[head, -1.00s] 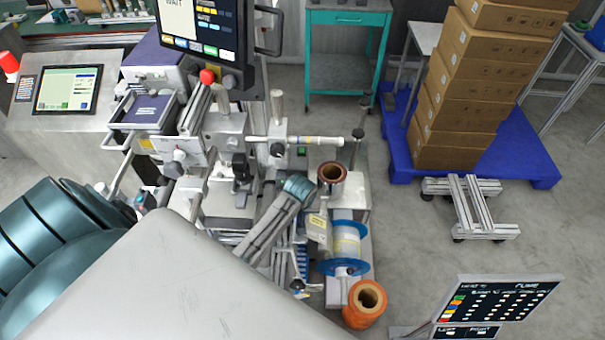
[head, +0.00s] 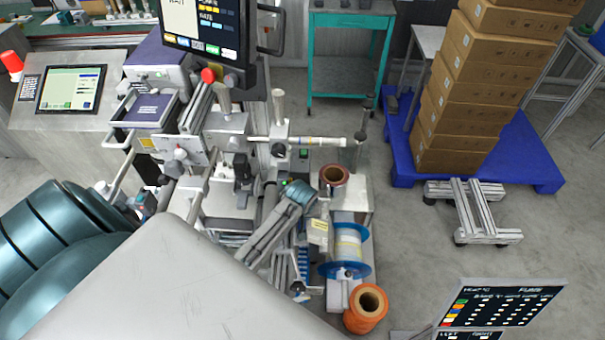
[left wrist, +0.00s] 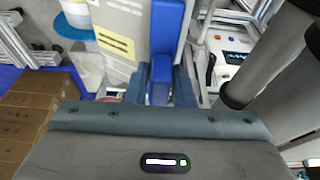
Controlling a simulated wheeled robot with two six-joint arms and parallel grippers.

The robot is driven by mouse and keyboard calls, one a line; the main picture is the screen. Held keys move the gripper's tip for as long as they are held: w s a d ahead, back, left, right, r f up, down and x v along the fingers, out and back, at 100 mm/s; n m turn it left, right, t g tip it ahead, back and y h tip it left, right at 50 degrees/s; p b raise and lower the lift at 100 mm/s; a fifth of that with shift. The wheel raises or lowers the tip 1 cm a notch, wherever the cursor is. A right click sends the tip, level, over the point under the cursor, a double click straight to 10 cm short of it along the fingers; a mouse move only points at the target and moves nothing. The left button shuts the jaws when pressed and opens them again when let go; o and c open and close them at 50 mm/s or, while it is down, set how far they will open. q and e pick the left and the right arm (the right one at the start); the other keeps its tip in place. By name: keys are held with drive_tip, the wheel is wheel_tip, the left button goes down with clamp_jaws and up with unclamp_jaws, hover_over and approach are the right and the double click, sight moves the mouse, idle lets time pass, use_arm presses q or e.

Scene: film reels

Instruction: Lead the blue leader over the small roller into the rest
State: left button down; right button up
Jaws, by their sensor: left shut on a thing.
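My left gripper shows in the left wrist view (left wrist: 160,88), its dark blue fingers shut on a bright blue strip, which looks like the blue leader (left wrist: 171,30). The strip runs up the picture beside a pale panel with a yellow label. I cannot make out for sure which part is the small roller or which is the rest. My right gripper is not in view.
A blue-flanged spool (head: 347,270), an orange spool (head: 366,308) and a red-brown spool (head: 334,175) stand close on the right of the machine. A monitor (head: 207,28) overhangs it. Stacked boxes (head: 465,100) stand on a blue pallet (head: 540,165).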

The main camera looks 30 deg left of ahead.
use_arm(q)
drive_tip(key=shift+f, duration=0.45)
drive_tip(key=shift+s+f+b, duration=0.15)
drive_tip(key=shift+f+b, duration=0.2)
drive_tip(key=shift+b, duration=0.05)
drive_tip(key=shift+s+d+f, duration=0.15)
drive_tip(key=shift+s+f, duration=0.15)
drive_tip(key=shift+f, duration=0.05)
drive_tip(key=c, duration=1.3)
unclamp_jaws()
drive_tip(key=shift+d+r+b, duration=0.1)
drive_tip(key=shift+r+b, duration=0.2)
drive_tip(key=shift+r, duration=0.15)
drive_tip(key=shift+o, duration=0.7)
drive_tip(key=v, duration=0.4)
drive_tip(key=b+v, duration=0.1)
drive_tip(key=v, duration=0.4)
drive_tip(key=shift+w+r+b, duration=0.15)
drive_tip(key=shift+r+b, duration=0.15)
drive_tip(key=shift+r, duration=0.6)
